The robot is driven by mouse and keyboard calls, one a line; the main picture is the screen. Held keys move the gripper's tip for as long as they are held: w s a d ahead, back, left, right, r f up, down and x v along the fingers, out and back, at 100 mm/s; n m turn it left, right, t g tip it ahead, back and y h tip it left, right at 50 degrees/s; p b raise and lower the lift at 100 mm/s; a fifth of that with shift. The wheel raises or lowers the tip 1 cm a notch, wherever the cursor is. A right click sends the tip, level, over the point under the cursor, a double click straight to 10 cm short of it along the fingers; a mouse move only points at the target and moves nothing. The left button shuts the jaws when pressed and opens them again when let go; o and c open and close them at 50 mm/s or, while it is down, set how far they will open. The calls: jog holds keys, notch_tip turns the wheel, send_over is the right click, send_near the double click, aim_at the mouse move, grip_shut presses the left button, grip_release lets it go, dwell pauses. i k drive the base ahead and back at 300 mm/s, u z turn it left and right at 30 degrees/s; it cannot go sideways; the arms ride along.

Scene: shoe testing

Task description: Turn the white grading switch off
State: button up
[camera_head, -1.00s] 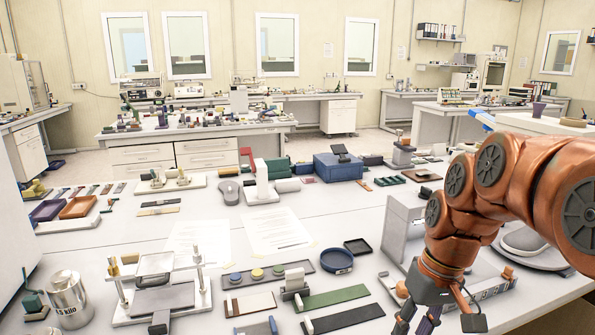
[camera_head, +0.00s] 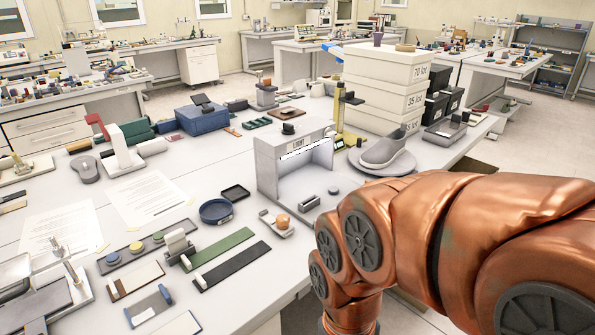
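No part is clearly marked as the white grading switch, and I cannot tell which one it is. A grey box-like booth (camera_head: 266,165) with a "LIGHT" label stands mid-table. A bright white strip (camera_head: 304,149) shows under its top edge, and a dark knob (camera_head: 288,129) sits on top. A small grey block (camera_head: 309,203) and a small dark round piece (camera_head: 334,191) lie in front of its opening.
A grey shoe (camera_head: 384,152) rests on a round plate right of the booth, before stacked white boxes (camera_head: 372,98). A blue dish (camera_head: 216,211), a holder with an orange ball (camera_head: 283,221), and green (camera_head: 222,248) and black (camera_head: 232,267) strips lie in front. Papers (camera_head: 147,196) lie left.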

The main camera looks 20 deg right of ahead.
aim_at(329, 133)
jog(key=z, duration=0.8)
